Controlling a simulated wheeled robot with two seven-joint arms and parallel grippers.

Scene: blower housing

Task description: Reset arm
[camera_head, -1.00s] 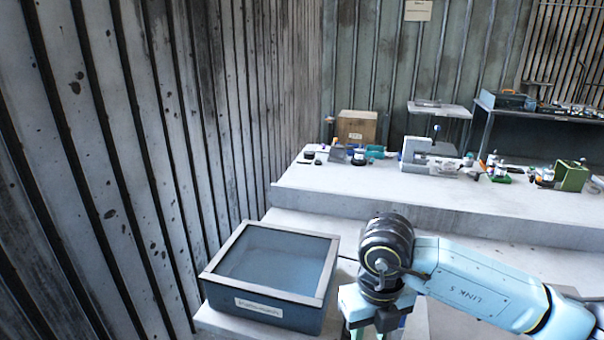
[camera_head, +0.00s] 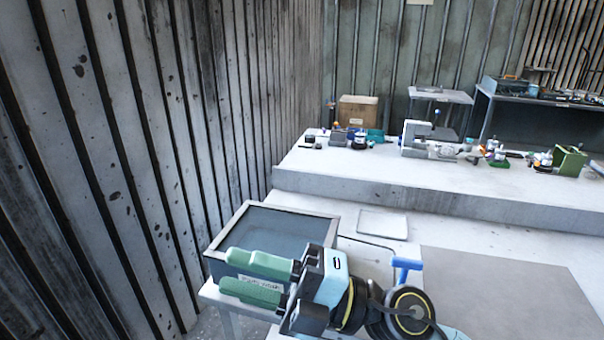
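My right gripper (camera_head: 228,271) reaches in from the lower right and points left. Its two green fingers stand apart with nothing seen between them. It is in front of the grey-blue bin (camera_head: 326,232) in the picture and hides part of the bin's front wall and label. Whether the fingers touch the bin cannot be told. My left gripper is out of view.
The bin stands on a light table by the ribbed wall (camera_head: 120,150). A blue T-shaped piece (camera_head: 406,264) is beside my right wrist. A grey mat (camera_head: 510,300) lies to the right. A raised bench (camera_head: 440,184) behind carries a cardboard box (camera_head: 358,111) and several small parts.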

